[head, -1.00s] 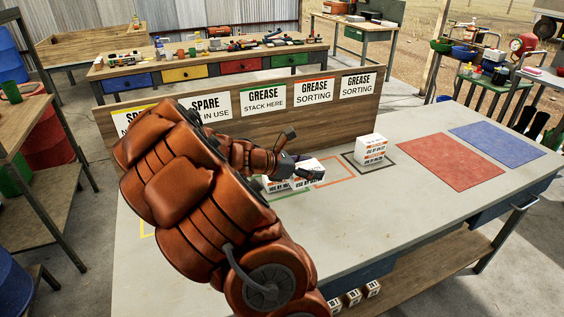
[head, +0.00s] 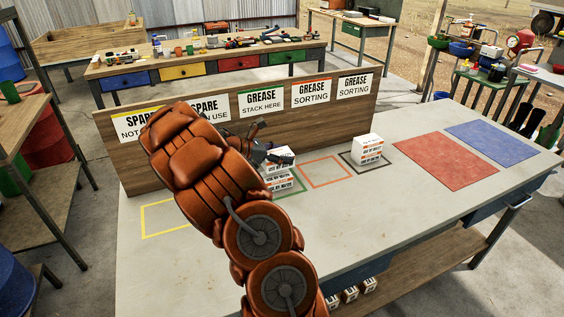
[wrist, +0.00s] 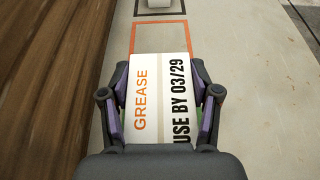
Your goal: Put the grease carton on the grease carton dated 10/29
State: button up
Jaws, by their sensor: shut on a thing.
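My gripper (wrist: 160,92) is shut on a white grease carton (wrist: 160,78), with a finger on each side. The top of the held carton reads GREASE and USE BY 03/29. In the head view the held carton (head: 283,155) is right above another white grease carton (head: 279,181) inside the green outline (head: 302,185). The two look aligned and very close; I cannot tell whether they touch. The lower carton's date is too small to read, and the wrist view hides it. My arm covers part of the area to the left.
White grease carton packaging (head: 368,150) stands in the black outline to the right. The orange outline (head: 326,171) between is empty. A sign board (head: 300,118) runs along the back edge. Red (head: 445,161) and blue (head: 491,142) mats lie at right. The front of the bench is clear.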

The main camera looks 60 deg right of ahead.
jog(key=shift+f+p, duration=0.45)
jog(key=shift+f, duration=1.25)
jog(key=shift+f, duration=0.1)
jog(key=o, duration=1.2)
